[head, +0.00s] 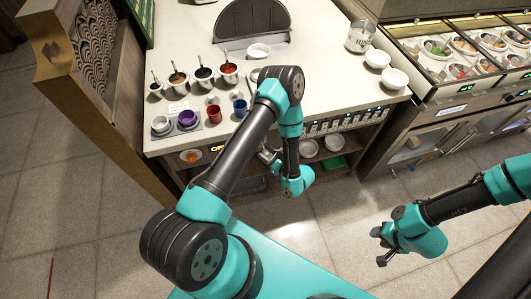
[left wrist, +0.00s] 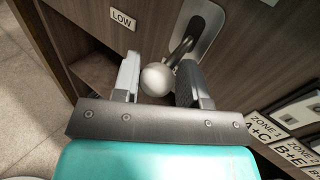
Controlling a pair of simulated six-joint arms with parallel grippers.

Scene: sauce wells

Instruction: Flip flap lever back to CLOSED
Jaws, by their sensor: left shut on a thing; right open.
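In the left wrist view, a lever with a pale ball knob (left wrist: 154,79) and a dark shaft comes out of a rounded metal plate (left wrist: 204,28) on the brown counter front. My left gripper (left wrist: 159,72) has its fingers on either side of the knob and is shut on it. In the head view, my left gripper (head: 268,157) is at the counter front, and my arm hides most of the lever. A yellow-lettered display (head: 218,148), partly covered by my arm, seems to begin "OP". My right gripper (head: 381,246) is open and empty above the floor.
A "LOW" label (left wrist: 123,19) and zone labels (left wrist: 269,127) flank the lever. On the counter (head: 310,75) stand several sauce pots (head: 203,77), a red cup (head: 214,114), a blue cup (head: 240,107) and white bowls (head: 394,78). Open floor (head: 340,215) lies in front.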

